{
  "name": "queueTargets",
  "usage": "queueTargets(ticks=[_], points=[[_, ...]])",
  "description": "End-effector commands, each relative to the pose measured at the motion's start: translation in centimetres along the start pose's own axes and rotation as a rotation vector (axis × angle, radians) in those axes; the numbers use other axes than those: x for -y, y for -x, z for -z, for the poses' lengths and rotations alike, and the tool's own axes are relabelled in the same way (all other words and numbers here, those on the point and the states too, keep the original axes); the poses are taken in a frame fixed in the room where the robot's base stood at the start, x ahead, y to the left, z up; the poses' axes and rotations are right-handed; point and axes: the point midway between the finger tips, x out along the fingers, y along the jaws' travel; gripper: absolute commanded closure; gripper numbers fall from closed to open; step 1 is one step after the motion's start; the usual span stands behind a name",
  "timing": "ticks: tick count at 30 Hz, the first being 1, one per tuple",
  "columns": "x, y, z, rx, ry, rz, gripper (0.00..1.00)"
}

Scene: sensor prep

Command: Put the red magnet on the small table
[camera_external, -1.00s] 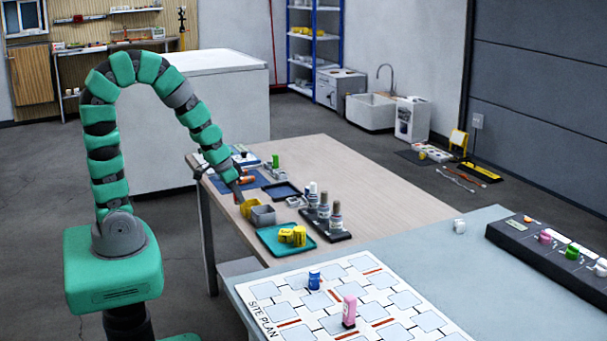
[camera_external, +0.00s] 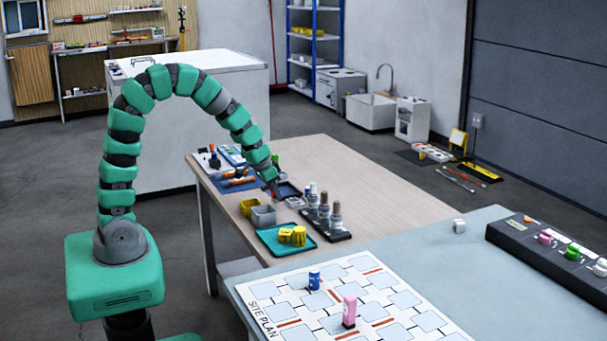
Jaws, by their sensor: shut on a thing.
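I cannot tell from this view which table is the small one. A grey-blue table (camera_external: 450,255) stands in front with a site plan sheet on it.
Near the gripper are yellow and grey bins (camera_external: 263,216), a teal tray (camera_external: 272,240) with yellow pieces, and a black rack (camera_external: 338,237) of bottles. A blue mat (camera_external: 242,183) holds tools. The wooden table's right side is clear.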

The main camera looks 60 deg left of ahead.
Motion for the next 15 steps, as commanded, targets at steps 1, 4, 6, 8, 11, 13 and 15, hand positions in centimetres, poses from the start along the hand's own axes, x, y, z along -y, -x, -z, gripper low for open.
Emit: queueTargets(ticks=[1, 4, 6, 8, 11, 13, 15], points=[[0.0, -1.1, -0.6, 0.004, 0.001, 0.000, 1.00], [0.0, -2.3, -1.1, 0.002, 0.002, 0.000, 1.00], [0.0, -2.6, -1.2, 0.001, 0.001, 0.000, 1.00], [0.0, -2.6, -1.2, 0.000, 0.001, 0.001, 1.00], [0.0, -2.5, -1.1, 0.000, 0.000, 0.000, 1.00], [0.0, -2.5, -1.1, 0.000, 0.000, 0.000, 1.00], [0.0, -2.6, -1.2, 0.001, 0.000, 0.000, 1.00]])
